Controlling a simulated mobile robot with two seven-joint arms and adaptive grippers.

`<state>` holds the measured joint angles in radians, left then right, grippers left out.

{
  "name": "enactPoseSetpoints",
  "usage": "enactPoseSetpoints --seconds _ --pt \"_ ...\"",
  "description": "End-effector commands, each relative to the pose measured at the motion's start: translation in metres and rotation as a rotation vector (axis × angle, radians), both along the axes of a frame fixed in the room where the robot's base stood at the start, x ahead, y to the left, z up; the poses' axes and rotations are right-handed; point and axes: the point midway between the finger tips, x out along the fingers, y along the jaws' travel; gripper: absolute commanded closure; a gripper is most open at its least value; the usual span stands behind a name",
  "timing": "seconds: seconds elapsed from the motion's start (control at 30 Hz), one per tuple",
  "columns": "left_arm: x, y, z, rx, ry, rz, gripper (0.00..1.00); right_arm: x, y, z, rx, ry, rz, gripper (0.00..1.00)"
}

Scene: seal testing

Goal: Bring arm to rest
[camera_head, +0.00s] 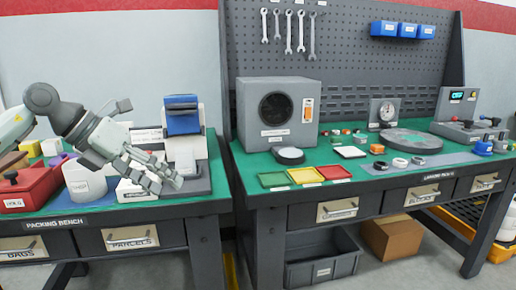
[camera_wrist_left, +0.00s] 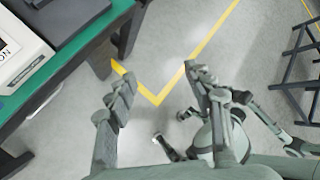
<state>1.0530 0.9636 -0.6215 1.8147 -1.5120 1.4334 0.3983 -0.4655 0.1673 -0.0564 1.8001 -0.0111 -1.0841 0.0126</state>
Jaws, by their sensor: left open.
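My left gripper (camera_head: 168,178) comes in from the left in the head view, above the front right part of the packing bench (camera_head: 140,212). Its fingers are apart with nothing between them. In the left wrist view, the same gripper (camera_wrist_left: 160,88) is spread open over grey floor with a yellow line beyond it. The bench's green edge (camera_wrist_left: 98,52) shows to the left of the fingers there. My right gripper is not seen in the head view. Parts of my own body show at the lower right of the left wrist view.
A blue-topped device (camera_head: 183,116) stands behind the left gripper on the packing bench. A red box (camera_head: 26,188) and a white container (camera_head: 86,186) sit to its left. A second bench (camera_head: 400,178) holds coloured trays and instruments. A floor gap separates the benches.

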Motion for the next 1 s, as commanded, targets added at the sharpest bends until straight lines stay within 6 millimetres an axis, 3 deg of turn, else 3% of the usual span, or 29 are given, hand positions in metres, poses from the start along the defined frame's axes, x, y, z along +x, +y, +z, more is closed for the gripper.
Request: enactPoseSetpoints --seconds 0.03,0.1,0.2,0.27,0.37,0.5,0.67,0.87,1.0 --pt "-0.001 -0.038 -0.008 -0.151 0.011 -0.042 0.48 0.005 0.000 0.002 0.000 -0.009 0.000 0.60" --pt "-0.001 -0.087 -0.004 -0.423 0.020 -0.065 0.48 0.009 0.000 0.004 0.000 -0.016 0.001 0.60" --pt "0.010 -0.124 0.012 -0.820 0.048 0.008 0.48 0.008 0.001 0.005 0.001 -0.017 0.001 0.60" --pt "0.024 -0.125 0.017 -1.049 0.075 0.113 0.48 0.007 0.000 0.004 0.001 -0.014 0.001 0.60" --pt "0.056 -0.097 -0.001 -1.383 0.134 0.386 0.48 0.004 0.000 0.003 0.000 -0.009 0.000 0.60" --pt "0.085 -0.030 -0.079 -1.667 0.223 0.855 0.48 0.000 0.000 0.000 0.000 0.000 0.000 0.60" --pt "0.077 0.026 -0.186 -1.766 0.315 1.313 0.48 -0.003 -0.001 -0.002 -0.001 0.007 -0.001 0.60" --pt "0.019 0.069 -0.321 -1.725 0.437 1.837 0.48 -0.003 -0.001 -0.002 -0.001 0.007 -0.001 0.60" --pt "-0.045 0.083 -0.407 -1.613 0.527 2.178 0.48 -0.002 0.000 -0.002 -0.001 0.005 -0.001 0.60"
